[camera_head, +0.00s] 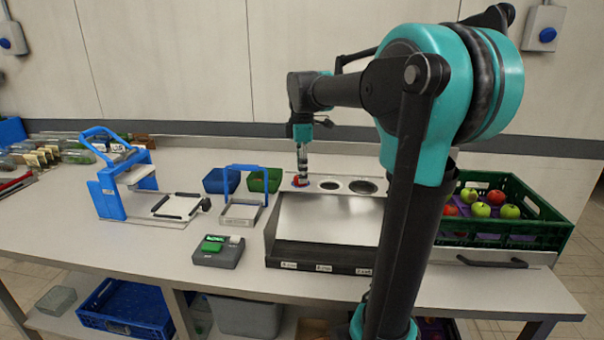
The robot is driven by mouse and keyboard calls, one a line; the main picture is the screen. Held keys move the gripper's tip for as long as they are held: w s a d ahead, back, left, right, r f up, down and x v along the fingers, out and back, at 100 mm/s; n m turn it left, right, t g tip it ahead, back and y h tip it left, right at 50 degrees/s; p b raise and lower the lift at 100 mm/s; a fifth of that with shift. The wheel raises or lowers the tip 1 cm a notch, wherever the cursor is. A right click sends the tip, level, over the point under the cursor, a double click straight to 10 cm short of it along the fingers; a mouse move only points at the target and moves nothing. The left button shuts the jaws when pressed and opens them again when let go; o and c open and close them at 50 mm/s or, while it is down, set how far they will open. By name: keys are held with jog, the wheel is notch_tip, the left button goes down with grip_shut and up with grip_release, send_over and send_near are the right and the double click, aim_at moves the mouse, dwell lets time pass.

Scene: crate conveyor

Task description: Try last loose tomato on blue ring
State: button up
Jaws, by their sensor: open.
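My gripper (301,174) points straight down over the left end of a pale strip with round ring openings, behind the sloped metal tray. A small red thing, likely the tomato (299,182), shows right at the fingertips, partly hidden by them. I cannot tell whether it rests on a ring. A dark ring opening (330,185) lies just right of the gripper, and a larger one (363,187) lies further right. The ring colours are too small to tell surely, and any ring under the gripper is hidden. The jaws are open.
A green crate (555,222) with red and green fruit stands at right, partly behind my arm. The sloped metal tray (330,218) is empty. Blue (222,180) and green (265,180) bins, a scale (218,252) and a blue-framed device (105,195) stand left.

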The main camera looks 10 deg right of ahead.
jog(key=shift+r, duration=3.7)
